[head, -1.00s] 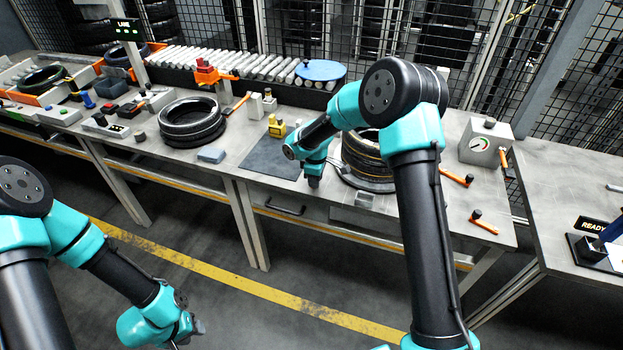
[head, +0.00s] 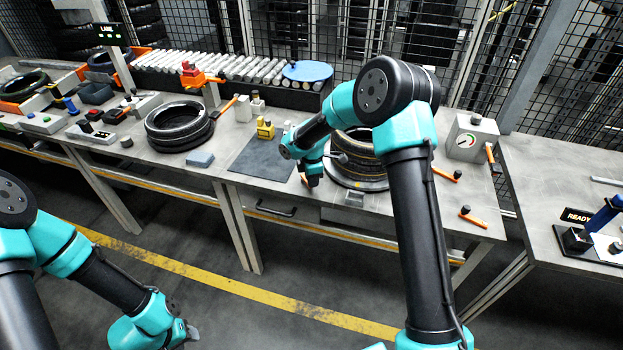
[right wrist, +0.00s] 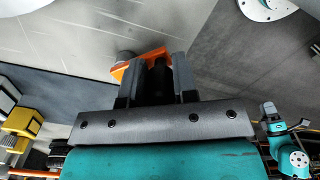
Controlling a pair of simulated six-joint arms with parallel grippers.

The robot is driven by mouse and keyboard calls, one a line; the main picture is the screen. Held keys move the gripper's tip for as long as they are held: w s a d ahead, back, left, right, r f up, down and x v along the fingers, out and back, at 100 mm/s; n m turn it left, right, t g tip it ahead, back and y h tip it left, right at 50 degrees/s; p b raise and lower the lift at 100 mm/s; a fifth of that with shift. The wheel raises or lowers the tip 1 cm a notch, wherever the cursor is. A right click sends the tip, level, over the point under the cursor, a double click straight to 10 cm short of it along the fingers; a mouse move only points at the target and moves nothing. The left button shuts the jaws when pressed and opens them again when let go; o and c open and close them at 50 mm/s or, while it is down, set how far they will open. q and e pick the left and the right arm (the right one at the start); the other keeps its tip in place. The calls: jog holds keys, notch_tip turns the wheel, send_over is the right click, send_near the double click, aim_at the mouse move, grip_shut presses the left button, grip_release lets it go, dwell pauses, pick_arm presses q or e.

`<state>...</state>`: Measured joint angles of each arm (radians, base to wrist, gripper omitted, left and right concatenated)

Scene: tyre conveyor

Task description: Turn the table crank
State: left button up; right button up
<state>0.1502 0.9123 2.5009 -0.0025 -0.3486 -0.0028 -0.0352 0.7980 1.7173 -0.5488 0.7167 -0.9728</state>
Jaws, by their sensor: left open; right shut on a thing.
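The table crank (right wrist: 137,66) is an orange arm with a grey round hub at one end and a dark upright handle at the other. It shows in the right wrist view. My right gripper (right wrist: 160,82) is shut on the dark handle, with one finger on each side. In the head view, this gripper (head: 310,180) is low at the bench front, left of the stacked tyres (head: 352,150) on a round base; the crank is hidden there. My left gripper (head: 186,333) is open and empty, low over the floor in front of the bench.
A dark mat (head: 262,160) and a yellow block (head: 265,128) lie left of my right gripper. Other orange levers (head: 472,219) and a gauge box (head: 470,138) stand to the right. Another tyre stack (head: 178,126) is left. The aisle floor is clear.

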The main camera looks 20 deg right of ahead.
jog(key=o, duration=0.9)
notch_tip(320, 180, up, 17)
jog(key=shift+r, duration=0.2)
dwell(0.4)
